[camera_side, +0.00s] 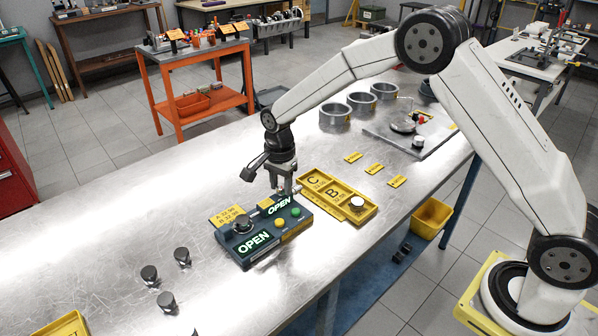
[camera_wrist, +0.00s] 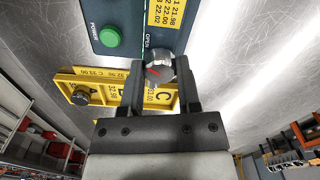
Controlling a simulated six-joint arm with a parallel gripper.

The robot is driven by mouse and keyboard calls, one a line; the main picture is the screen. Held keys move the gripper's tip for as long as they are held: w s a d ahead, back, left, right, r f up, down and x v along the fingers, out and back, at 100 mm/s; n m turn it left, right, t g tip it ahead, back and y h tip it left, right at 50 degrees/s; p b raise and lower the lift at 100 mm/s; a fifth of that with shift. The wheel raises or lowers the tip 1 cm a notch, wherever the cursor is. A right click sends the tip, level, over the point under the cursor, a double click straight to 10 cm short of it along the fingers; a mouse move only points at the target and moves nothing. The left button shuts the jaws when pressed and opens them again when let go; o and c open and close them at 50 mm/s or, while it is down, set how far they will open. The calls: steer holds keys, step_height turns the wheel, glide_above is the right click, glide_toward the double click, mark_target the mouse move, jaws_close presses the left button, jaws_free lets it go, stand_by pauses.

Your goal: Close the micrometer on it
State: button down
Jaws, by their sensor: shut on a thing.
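The dark blue gauge box (camera_side: 268,243) lies on the metal bench with two lit displays, both reading OPEN. It has a green button (camera_side: 295,212), which also shows in the wrist view (camera_wrist: 110,37), and a dark round knob (camera_side: 242,223) at its left. My gripper (camera_side: 285,188) is over the box's far edge, pointing down. In the wrist view its fingers are shut on a silver round knob (camera_wrist: 158,69) with a red mark, beside the printed word OPEN. Whether anything sits in the micrometer is hidden.
Several dark cylinders, one here (camera_side: 167,301), stand at the front left. Metal rings (camera_side: 334,113) and a grey plate fixture (camera_side: 378,132) stand farther back.

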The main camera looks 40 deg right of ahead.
steer(key=shift+n, duration=0.4)
steer(key=n, duration=1.1)
steer(key=shift+n, duration=0.3)
steer(key=n, duration=1.1)
steer(key=shift+w, duration=0.1)
steer(key=shift+n, duration=0.4)
steer(key=shift+c, duration=1.6)
jaws_free()
